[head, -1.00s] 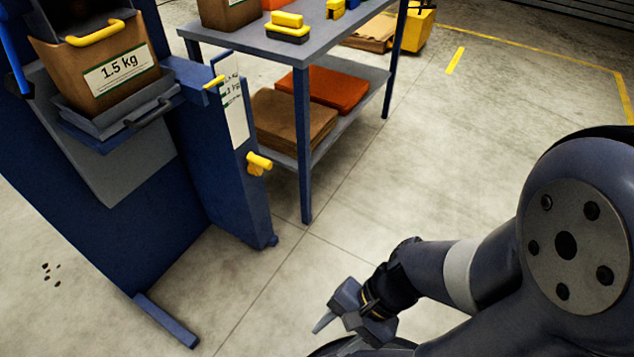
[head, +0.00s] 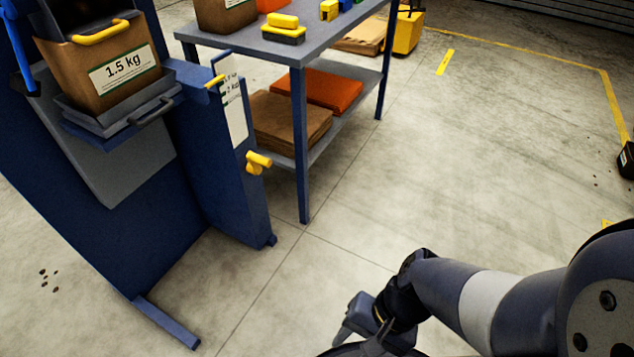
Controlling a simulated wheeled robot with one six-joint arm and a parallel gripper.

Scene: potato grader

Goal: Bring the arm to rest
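My gripper (head: 343,345) is low in the head view, at the bottom edge right of centre, over the concrete floor. One finger shows pointing down and left; the rest is partly cut off by the frame edge and my own dark parts. Whether its fingers are open or shut cannot be told. I see nothing held in it. My arm comes in from the lower right corner, its forearm reaching left to the gripper. The gripper is apart from the blue machine and the table.
The blue grader frame (head: 235,190) at left holds a 1.5 kg paper bag (head: 105,75) on a grey tray. A yellow handle (head: 258,161) juts from it. A grey table (head: 330,35) stands behind, with sacks below. A dark object (head: 626,160) sits at the right edge. The middle floor is clear.

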